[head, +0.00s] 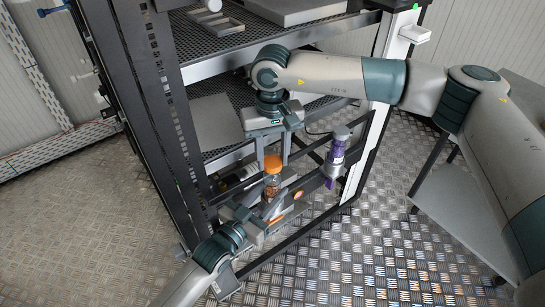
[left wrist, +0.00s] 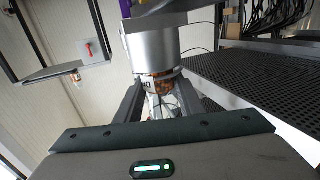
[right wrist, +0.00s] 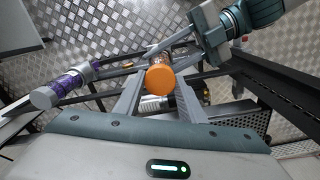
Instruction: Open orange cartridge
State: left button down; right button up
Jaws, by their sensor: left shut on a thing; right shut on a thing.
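The orange cartridge (head: 272,186) is a clear cylinder with amber-brown contents and an orange lid (head: 273,163). It stands roughly upright in the head view, in front of the rack. My right gripper (head: 273,157) comes from above, shut on the lid end. The lid (right wrist: 173,78) shows between its fingertips in the right wrist view. My left gripper (head: 270,208) comes from the lower left, shut on the cartridge's lower body. In the left wrist view its fingers flank the cartridge's amber part (left wrist: 160,83), below a large grey cylindrical part. The lid looks seated; any gap is too small to tell.
A purple cartridge (head: 335,160) with a grey end stands right of the orange one, at the rack's front rail; it also shows in the right wrist view (right wrist: 72,84). Perforated rack shelves (head: 225,40) lie behind. A grey side table (head: 460,205) stands at right.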

aim_at(273, 161)
jog(key=shift+r, duration=2.05)
pick_arm(q)
jog(key=c, duration=1.1)
grip_release()
jog(key=shift+s+a, duration=0.1)
jog(key=v, duration=1.1)
jog(key=shift+s+a, duration=0.25)
jog(key=shift+s, duration=0.05)
pick_arm(e)
jog(key=shift+r, duration=0.15)
